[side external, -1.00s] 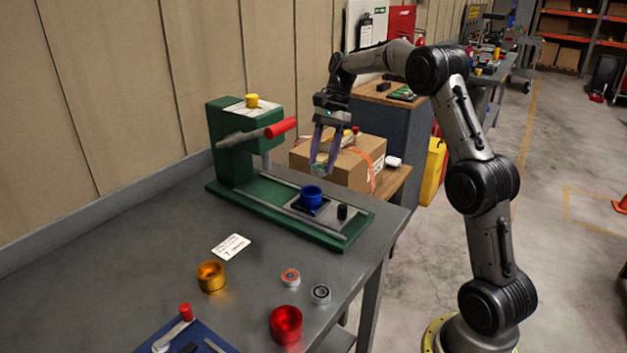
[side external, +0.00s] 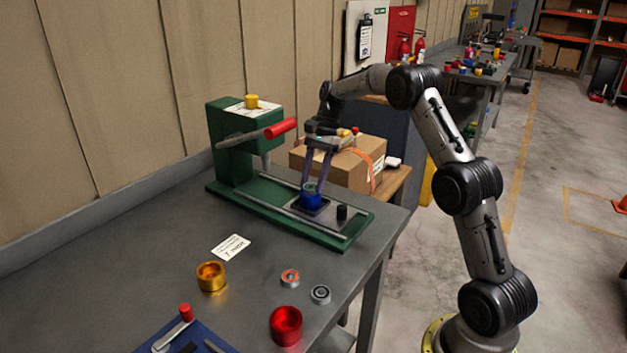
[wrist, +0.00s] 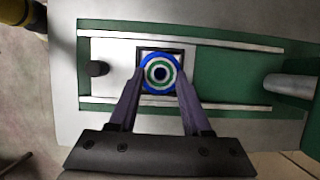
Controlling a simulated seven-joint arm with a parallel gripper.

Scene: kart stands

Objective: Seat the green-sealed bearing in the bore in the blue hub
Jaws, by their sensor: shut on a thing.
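The blue hub (side external: 311,200) stands on a dark square plate on the green press base, and it shows as a blue ring in the wrist view (wrist: 144,82). The green-sealed bearing (wrist: 160,65) sits between my fingertips, centred over the hub's bore as seen from above. My gripper (side external: 316,185) is shut on the bearing, pointing down at the hub's top. In the side view the bearing (side external: 311,187) is at the hub's rim, partly hidden by the fingers. I cannot tell how deep it is in the bore.
The green press (side external: 232,140) with its red-handled lever stands left of the hub. A black peg (side external: 341,212) is close on the right. A gold hub (side external: 211,277), red hub (side external: 286,325), red-sealed bearing (side external: 290,278) and dark bearing (side external: 320,294) stand on the front table.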

